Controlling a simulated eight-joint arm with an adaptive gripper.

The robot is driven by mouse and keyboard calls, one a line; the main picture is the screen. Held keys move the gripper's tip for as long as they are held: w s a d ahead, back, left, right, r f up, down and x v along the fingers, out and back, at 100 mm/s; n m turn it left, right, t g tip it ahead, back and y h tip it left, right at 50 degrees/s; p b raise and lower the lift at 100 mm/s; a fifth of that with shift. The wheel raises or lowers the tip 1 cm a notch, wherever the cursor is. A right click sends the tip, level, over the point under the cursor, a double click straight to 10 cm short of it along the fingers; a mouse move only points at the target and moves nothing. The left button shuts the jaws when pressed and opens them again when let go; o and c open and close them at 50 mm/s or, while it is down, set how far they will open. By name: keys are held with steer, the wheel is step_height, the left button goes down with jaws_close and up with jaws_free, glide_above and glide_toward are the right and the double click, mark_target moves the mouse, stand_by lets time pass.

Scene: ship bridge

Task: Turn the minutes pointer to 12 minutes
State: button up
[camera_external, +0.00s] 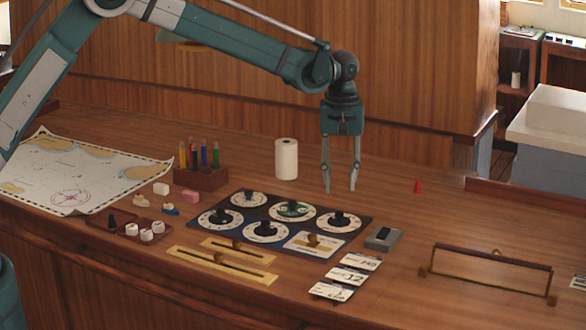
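My gripper (341,190) hangs downward above the desk, at the back right of the panel. Its two fingers are apart with nothing between them. It appears clear of the dials.
Brass sliders (222,264) lie in front of the panel. Cards (347,276), one reading 12, and a grey switch box (383,238) are to the right.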

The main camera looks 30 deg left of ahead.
mark_target(339, 212)
steer(key=shift+f, duration=3.85)
steer(key=c, duration=0.9)
